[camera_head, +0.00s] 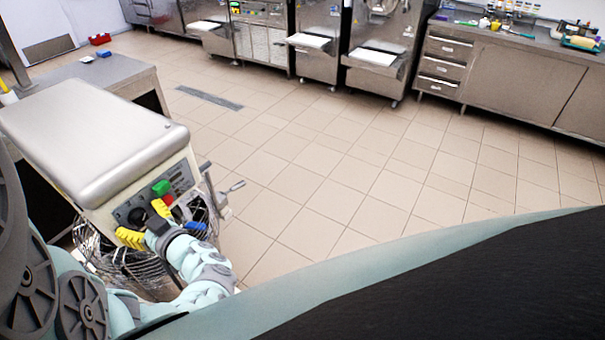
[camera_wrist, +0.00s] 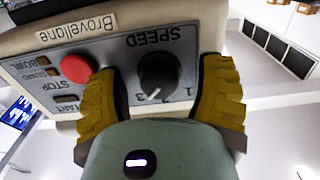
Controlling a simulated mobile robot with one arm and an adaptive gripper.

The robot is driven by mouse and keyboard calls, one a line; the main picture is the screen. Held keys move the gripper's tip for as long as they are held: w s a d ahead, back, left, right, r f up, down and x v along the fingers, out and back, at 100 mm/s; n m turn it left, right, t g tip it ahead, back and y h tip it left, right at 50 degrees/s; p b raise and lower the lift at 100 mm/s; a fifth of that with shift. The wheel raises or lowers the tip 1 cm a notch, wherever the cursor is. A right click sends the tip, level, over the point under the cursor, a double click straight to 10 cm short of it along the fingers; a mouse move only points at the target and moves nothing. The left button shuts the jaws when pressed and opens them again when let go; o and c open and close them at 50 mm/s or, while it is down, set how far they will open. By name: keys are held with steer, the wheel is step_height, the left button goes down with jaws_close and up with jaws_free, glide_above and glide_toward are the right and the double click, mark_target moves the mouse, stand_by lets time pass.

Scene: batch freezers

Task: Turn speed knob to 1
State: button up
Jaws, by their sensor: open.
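The speed knob (camera_wrist: 158,75) is a round black knob on a grey panel (camera_wrist: 205,36) in the wrist view. The panel appears upside down there, with the word SPEED and small numerals beside the knob; a 1 shows to its right. The knob's exact setting is hard to read. My gripper (camera_wrist: 158,82) is open, with one yellow finger on each side of the knob and visible gaps between. In the head view my gripper (camera_head: 146,223) is at the front panel of the mixer (camera_head: 100,135), which has a metal top.
A red stop button (camera_wrist: 76,68) is close to the left finger in the wrist view. A wire bowl guard (camera_head: 120,258) is below the panel. A metal table (camera_head: 110,68) stands behind the mixer. The tiled floor (camera_head: 330,170) to the right is clear.

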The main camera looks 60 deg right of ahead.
steer(key=shift+o, duration=0.4)
steer(key=shift+f, duration=0.1)
jaws_close()
